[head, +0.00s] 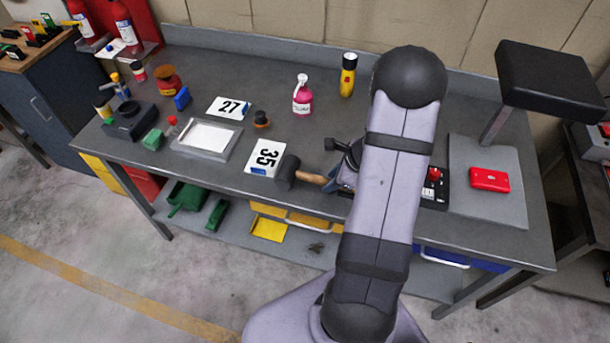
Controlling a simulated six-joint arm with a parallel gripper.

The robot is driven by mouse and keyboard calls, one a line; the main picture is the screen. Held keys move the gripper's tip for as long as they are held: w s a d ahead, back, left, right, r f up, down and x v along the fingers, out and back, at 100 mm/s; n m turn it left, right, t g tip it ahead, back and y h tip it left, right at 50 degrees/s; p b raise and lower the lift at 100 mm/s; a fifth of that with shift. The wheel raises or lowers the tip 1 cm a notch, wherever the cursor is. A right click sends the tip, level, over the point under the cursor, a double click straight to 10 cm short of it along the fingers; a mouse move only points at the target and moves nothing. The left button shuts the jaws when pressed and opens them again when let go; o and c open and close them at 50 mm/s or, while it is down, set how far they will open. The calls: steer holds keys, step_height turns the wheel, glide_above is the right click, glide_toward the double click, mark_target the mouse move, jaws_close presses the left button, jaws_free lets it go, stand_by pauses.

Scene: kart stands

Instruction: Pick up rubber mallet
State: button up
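The rubber mallet lies on the grey workbench, with its black head (287,172) to the left and its wooden handle (311,178) pointing right. The handle's right end meets a blue part beside my arm, and I cannot tell whether that part belongs to the mallet. My gripper (346,161) is at the handle end, mostly hidden behind my own arm. Dark parts show at the arm's left edge, close to the handle. I cannot tell whether the fingers are open or shut, or whether they touch the handle.
A number plate 35 (265,158) lies just left of the mallet head. A red box (489,180) lies on the right. My arm covers the bench's middle right.

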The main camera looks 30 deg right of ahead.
steer(key=shift+w+a+f, duration=0.1)
steer(key=shift+w+f, duration=0.05)
steer(key=shift+f, duration=0.25)
jaws_close()
steer(key=shift+r, duration=0.15)
step_height(320, 180, up, 10)
steer(key=shift+p, duration=0.45)
